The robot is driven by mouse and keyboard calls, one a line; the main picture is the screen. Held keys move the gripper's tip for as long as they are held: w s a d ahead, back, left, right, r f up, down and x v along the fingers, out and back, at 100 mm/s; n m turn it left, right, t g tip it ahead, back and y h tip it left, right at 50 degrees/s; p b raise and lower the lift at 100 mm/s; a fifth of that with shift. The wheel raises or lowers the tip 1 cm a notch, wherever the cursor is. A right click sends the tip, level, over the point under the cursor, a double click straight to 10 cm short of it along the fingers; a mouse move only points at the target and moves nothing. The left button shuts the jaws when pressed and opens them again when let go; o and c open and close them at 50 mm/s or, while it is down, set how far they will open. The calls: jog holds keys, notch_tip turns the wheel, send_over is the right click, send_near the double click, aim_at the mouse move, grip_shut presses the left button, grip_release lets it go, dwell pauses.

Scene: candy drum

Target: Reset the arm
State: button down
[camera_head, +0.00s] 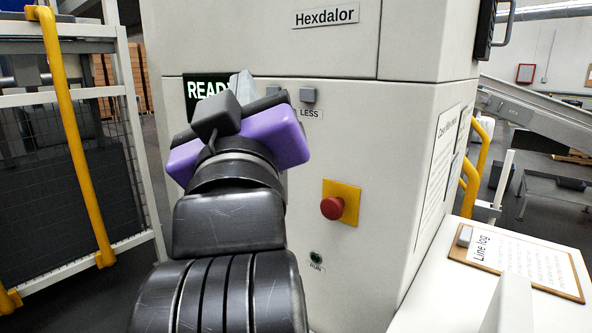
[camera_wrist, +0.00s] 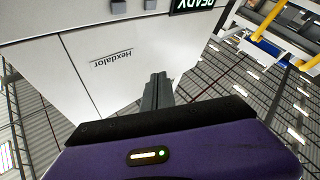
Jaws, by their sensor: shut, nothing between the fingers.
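My arm reaches up in front of the white machine marked Hexdalor (camera_head: 335,50) in the head view. My gripper (camera_head: 242,84) has a purple body and is raised before the panel, close to the READY display (camera_head: 203,88) and partly covering it. In the wrist view my gripper (camera_wrist: 160,78) shows its two grey fingers pressed together with nothing between them. The same machine (camera_wrist: 85,60) shows beyond the fingers, turned in the picture. I cannot tell how far the fingertips are from the panel.
A Line log clipboard (camera_head: 520,262) lies on a white surface at right. A yellow-railed mesh fence (camera_head: 75,140) stands at left.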

jog(key=s+d+f+g+y, duration=0.15)
jog(key=s+d+f, duration=0.25)
jog(key=f, duration=0.6)
jog(key=s+d+f+y, duration=0.2)
jog(key=s+d+f, duration=0.15)
jog(key=f, duration=0.65)
jog(key=s+d+f+y, duration=0.2)
jog(key=s+d+f, duration=0.25)
jog(key=f, duration=0.55)
jog(key=s+d+f+m+g+h, duration=0.2)
jog(key=s+d+f, duration=0.2)
jog(key=s+f, duration=0.2)
jog(key=s+d+f+m+g+h, duration=0.2)
jog(key=s+d+f, duration=0.3)
jog(key=s, duration=0.5)
jog(key=s+d+f+m+g+h, duration=0.2)
jog(key=s+d+f+h, duration=0.2)
jog(key=s+f, duration=0.3)
jog(key=shift+s+d, duration=0.55)
jog(key=shift+s, duration=0.25)
dwell(0.3)
